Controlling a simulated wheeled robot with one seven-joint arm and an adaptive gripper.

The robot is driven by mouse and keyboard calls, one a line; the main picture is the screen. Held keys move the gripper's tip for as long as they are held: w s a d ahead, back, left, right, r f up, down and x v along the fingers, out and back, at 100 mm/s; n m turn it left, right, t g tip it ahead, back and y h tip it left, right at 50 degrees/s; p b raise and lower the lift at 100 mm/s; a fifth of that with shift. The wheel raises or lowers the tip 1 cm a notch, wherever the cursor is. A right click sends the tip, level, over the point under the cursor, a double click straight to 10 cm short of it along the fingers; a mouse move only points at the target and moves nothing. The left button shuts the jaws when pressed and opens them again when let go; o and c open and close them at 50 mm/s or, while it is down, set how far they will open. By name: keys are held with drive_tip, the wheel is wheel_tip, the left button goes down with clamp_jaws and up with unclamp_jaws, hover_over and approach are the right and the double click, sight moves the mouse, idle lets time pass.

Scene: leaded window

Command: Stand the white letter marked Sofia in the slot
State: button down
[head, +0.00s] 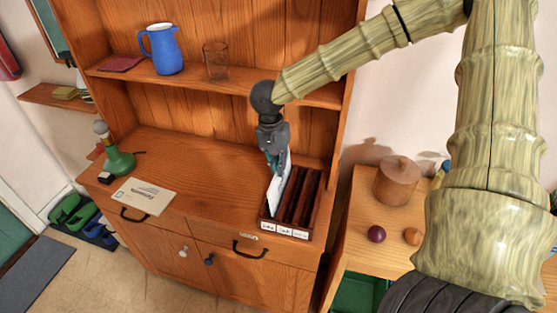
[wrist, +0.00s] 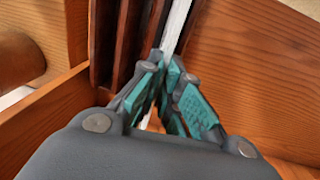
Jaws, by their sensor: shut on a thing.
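My gripper (head: 276,166) is shut on a white letter (head: 278,190), which it holds upright on edge by its top. The letter is at the left side of a dark wooden letter rack (head: 313,210) with several slots, standing on the cabinet's worktop. It lines up with the leftmost slot; whether its bottom rests on the slot floor I cannot tell. In the wrist view the letter (wrist: 175,30) shows as a thin white strip between my fingertips (wrist: 170,68), beside the dark dividers (wrist: 126,40). No name is readable on the letter. Small white labels (head: 284,230) on the rack's front are too small to read.
A printed card or envelope (head: 144,196) and a green lamp (head: 118,160) are on the worktop's left. A blue jug (head: 164,50) and a glass (head: 216,60) stand on the shelf above. The worktop between card and rack is clear. The cabinet's right side panel (head: 340,130) is close to the rack.

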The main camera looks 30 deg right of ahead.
drive_tip(key=shift+f, duration=1.45)
drive_tip(key=c, duration=1.5)
unclamp_jaws()
drive_tip(key=shift+c, duration=0.2)
wheel_tip(320, 180, up, 12)
drive_tip(key=w, duration=0.1)
drive_tip(key=shift+a, duration=0.45)
drive_tip(key=shift+f, duration=0.1)
